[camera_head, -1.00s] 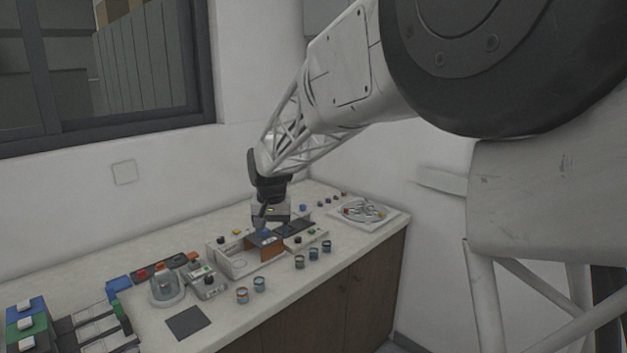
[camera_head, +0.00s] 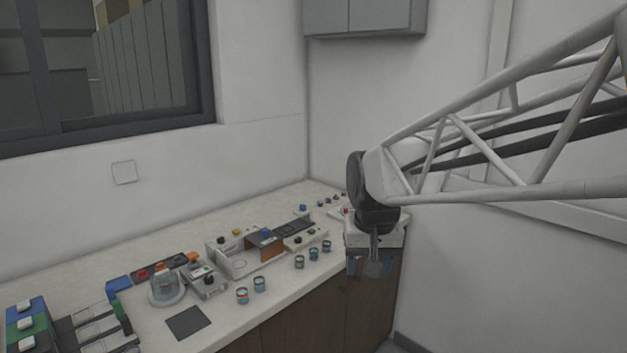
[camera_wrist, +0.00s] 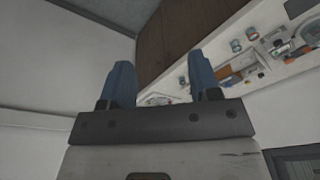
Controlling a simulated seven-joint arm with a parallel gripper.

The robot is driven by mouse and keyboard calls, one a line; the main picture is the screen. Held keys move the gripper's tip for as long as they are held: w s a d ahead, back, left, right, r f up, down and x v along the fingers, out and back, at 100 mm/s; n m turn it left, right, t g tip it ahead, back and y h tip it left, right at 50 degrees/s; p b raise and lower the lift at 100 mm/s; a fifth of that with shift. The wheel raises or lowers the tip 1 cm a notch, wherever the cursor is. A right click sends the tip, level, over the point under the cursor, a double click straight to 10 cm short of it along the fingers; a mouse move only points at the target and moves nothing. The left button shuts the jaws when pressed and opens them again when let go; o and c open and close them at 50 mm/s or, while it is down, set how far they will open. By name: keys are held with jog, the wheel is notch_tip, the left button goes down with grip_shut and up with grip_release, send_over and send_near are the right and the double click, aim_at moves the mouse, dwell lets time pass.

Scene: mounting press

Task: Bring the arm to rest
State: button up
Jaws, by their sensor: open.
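My gripper (camera_head: 371,268) is in front of the counter's right front edge in the head view, clear of the objects on the counter. In the wrist view its two blue fingers (camera_wrist: 162,88) stand apart with nothing between them. The mounting press (camera_head: 245,252), a pale housing with an orange-brown panel, stands mid-counter, and it also shows small in the wrist view. My arm comes in from the right and hides most of the round tray at the counter's right end.
Several small jars (camera_head: 299,262) stand along the counter's front edge. A glass-domed device (camera_head: 165,286), a dark square mat (camera_head: 188,322) and colored boxes (camera_head: 27,325) are on the left. A grey wall cabinet (camera_head: 364,16) hangs above. The space in front of the cupboards (camera_head: 315,305) looks free.

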jog(key=s+d+f, duration=0.2)
jog(key=s+d, duration=0.2)
jog(key=s, duration=0.5)
jog(key=s+d+f, duration=0.2)
jog(key=s+d, duration=0.2)
jog(key=s, duration=0.6)
jog(key=shift+s+d+f+t, duration=0.2)
jog(key=shift+f+t, duration=0.2)
